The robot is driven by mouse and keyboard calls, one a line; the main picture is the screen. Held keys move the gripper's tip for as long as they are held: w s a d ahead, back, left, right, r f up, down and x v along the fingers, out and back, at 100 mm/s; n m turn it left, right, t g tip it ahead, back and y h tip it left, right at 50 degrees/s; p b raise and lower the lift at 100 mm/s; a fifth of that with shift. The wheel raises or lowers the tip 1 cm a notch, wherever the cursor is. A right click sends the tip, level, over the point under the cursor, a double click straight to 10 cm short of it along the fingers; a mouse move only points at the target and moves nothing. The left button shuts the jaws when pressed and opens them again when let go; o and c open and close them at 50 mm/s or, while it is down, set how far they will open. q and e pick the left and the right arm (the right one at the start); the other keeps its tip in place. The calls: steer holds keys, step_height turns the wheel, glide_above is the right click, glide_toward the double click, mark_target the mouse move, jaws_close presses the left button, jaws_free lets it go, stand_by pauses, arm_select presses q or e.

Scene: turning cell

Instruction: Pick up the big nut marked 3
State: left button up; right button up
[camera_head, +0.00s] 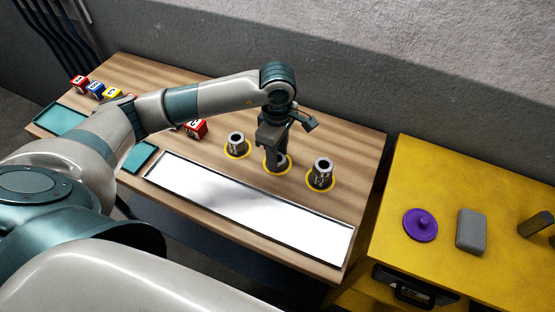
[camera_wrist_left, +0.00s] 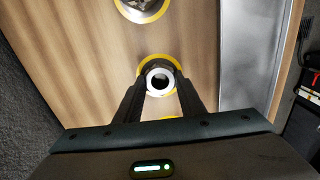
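Three grey metal nuts stand upright on yellow rings on the wooden table: a left nut (camera_head: 236,139), a middle nut (camera_head: 283,160) and a right nut (camera_head: 321,172). The right one has a dark marking, too small to read, so I cannot tell which is marked 3. My left gripper (camera_head: 275,158) points down at the middle nut and partly hides it. In the left wrist view the middle nut (camera_wrist_left: 160,80) sits between my left fingertips (camera_wrist_left: 159,72). Whether they press on it is unclear. Another nut (camera_wrist_left: 142,4) shows at the top edge. My right gripper is out of view.
A long bright tray (camera_head: 245,205) lies in front of the nuts. Marked cubes (camera_head: 97,89) and teal trays (camera_head: 58,118) are at the left. A yellow bench (camera_head: 400,185) at the right holds a purple lidlike disc (camera_head: 420,226) and a grey block (camera_head: 471,230).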

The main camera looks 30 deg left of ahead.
mark_target(280, 160)
arm_select(q)
steer(key=shift+r, duration=0.1)
steer(key=shift+w+r+b, duration=0.1)
steer(key=shift+r+b, duration=0.35)
steer(key=r+b, duration=0.2)
steer(key=r, duration=0.1)
steer(key=shift+s+d, duration=0.2)
steer(key=shift+d, duration=0.15)
steer(key=s+d+r+b, duration=0.2)
steer(key=s+d+r, duration=0.3)
steer(key=d+r, duration=0.2)
steer(key=shift+s+d+b, duration=0.35)
steer(key=shift+d+b, duration=0.05)
steer(key=shift+d, duration=0.8)
